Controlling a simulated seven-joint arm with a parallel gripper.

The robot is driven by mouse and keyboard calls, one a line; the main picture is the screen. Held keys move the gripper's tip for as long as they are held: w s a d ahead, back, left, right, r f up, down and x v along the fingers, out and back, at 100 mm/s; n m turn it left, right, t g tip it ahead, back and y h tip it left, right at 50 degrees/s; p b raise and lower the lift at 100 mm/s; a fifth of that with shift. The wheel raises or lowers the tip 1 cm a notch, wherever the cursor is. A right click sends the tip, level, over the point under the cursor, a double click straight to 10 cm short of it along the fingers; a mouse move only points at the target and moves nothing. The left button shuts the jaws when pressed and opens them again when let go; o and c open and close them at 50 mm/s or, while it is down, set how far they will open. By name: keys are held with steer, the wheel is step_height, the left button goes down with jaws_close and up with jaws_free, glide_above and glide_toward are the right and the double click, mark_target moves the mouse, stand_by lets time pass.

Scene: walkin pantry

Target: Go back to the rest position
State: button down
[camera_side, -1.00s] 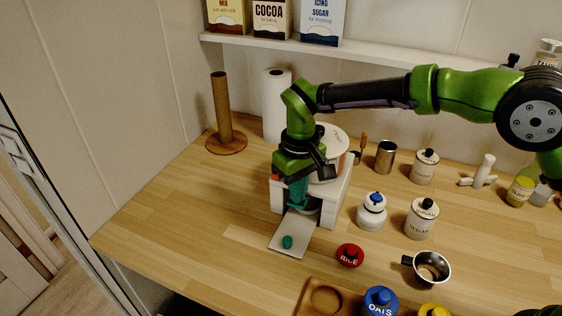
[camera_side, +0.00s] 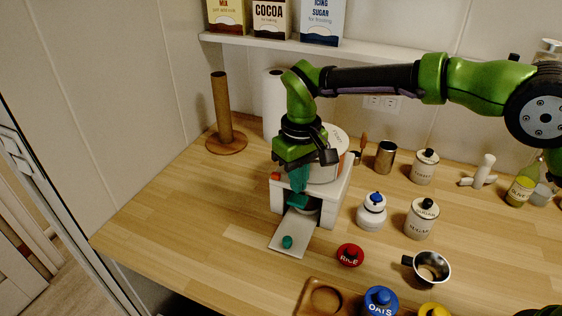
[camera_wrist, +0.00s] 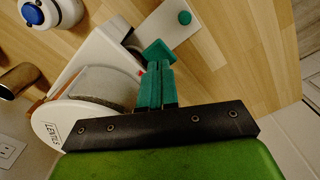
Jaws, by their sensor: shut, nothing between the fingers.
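My gripper (camera_side: 299,188) hangs from the green arm in the side view, fingers pointing down in front of a white box-like stand (camera_side: 328,212). Its teal fingers are together and empty; they also show in the wrist view (camera_wrist: 157,62). A light flap or door (camera_side: 290,243) with a teal knob (camera_side: 287,242) lies folded down at the front of the stand. Inside the opening something grey shows, mostly hidden. A large round canister (camera_side: 330,165) with a white lid, marked LENTILS in the wrist view (camera_wrist: 52,124), sits on top of the stand, partly behind my gripper.
A wooden paper-towel post (camera_side: 222,108) and a white roll (camera_side: 272,100) stand behind. The left counter is clear.

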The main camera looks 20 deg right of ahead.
steer(key=shift+f, duration=0.35)
steer(key=shift+s+d+f, duration=0.25)
steer(key=shift+s+f, duration=0.1)
steer(key=shift+s, duration=0.15)
steer(key=s+d+r+m+t, duration=0.2)
steer(key=s+d+r, duration=0.2)
steer(key=s+d, duration=0.3)
steer(key=s+d+r+m+t+y, duration=0.1)
steer(key=s+d+r+m+t, duration=0.1)
steer(key=s+d+r, duration=0.2)
steer(key=s+d+r+m+t+y, duration=0.1)
steer(key=s+d+r+m+t, duration=0.2)
steer(key=s+d, duration=0.6)
steer(key=d+r, duration=0.1)
steer(key=d, duration=0.2)
steer(key=shift+s+r, duration=0.25)
steer(key=shift+s, duration=0.05)
